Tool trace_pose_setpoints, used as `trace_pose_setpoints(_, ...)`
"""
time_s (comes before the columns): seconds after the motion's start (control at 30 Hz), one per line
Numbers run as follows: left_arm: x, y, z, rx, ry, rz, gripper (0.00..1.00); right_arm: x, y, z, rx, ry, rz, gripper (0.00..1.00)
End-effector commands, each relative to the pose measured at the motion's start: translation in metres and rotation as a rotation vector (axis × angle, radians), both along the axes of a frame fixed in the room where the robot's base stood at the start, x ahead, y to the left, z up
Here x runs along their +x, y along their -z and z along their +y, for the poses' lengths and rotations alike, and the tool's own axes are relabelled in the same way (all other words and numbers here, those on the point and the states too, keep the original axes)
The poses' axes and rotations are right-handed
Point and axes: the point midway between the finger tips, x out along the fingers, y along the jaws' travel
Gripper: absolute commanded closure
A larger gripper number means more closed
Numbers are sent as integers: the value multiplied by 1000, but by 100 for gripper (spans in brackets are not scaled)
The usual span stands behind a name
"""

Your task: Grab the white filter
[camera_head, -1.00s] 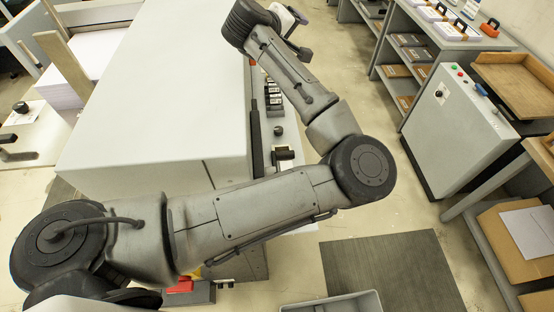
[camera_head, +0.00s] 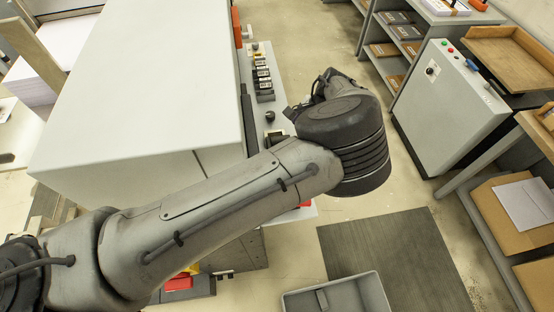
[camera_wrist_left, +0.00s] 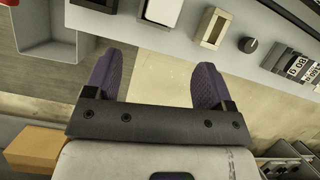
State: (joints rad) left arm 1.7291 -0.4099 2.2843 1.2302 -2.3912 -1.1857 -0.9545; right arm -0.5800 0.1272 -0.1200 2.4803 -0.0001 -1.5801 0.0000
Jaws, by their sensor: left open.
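My left gripper (camera_wrist_left: 156,84) is open in the left wrist view, with its two purple fingertips wide apart and nothing between them. It hangs beside the edge of a light grey machine panel. I cannot pick out the white filter with certainty. A small white block in a dark frame (camera_wrist_left: 162,11) sits on that panel beyond the fingertips, and I cannot tell if it is the filter. In the head view my left arm reaches across the machine's front, and its gripper is hidden behind the wrist. My right gripper is not in view.
The white machine (camera_head: 140,85) fills the left, with black number counters (camera_head: 263,78) along its side panel. A control cabinet (camera_head: 450,105) and shelves stand right. The aisle between is clear.

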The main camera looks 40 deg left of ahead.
Motion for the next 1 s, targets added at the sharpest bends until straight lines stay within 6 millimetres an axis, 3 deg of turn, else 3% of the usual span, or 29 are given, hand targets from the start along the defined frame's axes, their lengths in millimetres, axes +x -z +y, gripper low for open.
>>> trace_pose_setpoints(0.23, 0, 8, 2, -43, 137, 21, 23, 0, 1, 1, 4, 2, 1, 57)
trace_pose_setpoints(0.7, -22, 73, 18, -46, 142, 22, 23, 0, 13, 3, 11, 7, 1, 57)
trace_pose_setpoints(1.0, -26, 84, 21, -46, 141, 22, 23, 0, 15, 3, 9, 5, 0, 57)
